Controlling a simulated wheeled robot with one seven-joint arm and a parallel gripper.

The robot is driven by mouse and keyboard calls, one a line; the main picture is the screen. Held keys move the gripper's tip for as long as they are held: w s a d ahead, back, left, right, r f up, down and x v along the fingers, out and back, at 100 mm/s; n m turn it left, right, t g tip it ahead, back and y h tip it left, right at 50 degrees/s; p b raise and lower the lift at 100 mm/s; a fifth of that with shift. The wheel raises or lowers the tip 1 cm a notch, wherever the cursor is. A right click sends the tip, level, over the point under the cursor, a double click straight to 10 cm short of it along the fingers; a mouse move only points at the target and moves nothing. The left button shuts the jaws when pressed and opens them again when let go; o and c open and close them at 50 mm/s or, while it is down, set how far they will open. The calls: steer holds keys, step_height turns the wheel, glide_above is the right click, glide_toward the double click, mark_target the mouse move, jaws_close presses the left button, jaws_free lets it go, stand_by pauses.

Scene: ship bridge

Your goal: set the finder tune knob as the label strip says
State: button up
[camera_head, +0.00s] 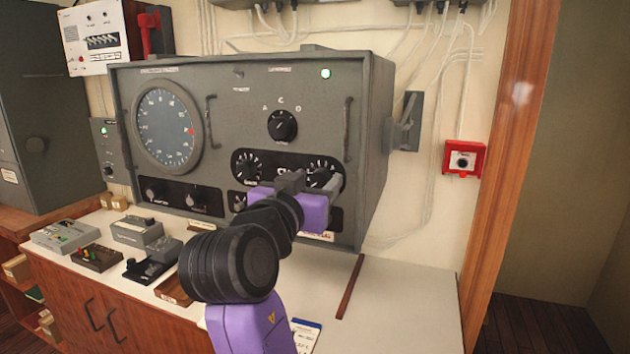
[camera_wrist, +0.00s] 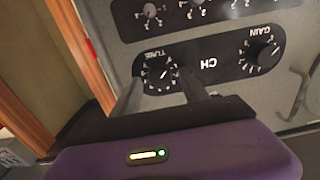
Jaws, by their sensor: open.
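The TUNE knob (camera_wrist: 159,73) is black with white tick marks around it, and it appears upside down in the wrist view. My gripper (camera_wrist: 160,84) is open, with one finger on each side of this knob. I cannot tell whether the fingers touch it. In the head view the knob (camera_head: 321,168) is partly hidden behind my gripper (camera_head: 309,181). The knob's pointer setting is too small to read surely. A pale strip (camera_head: 318,236) shows low on the grey cabinet front (camera_head: 225,110), partly behind my gripper, and its writing is unreadable.
The GAIN knob (camera_wrist: 262,52) shares the dark plate, also seen in the head view (camera_head: 247,166). A selector knob (camera_head: 282,126) sits above, beside a vertical handle (camera_head: 348,128). Another dark panel with knobs (camera_wrist: 195,10) lies close by. Small boxes (camera_head: 135,231) stand on the counter at left.

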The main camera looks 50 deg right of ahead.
jaws_close()
steer(key=shift+f+b, duration=0.15)
steer(key=shift+b, duration=0.4)
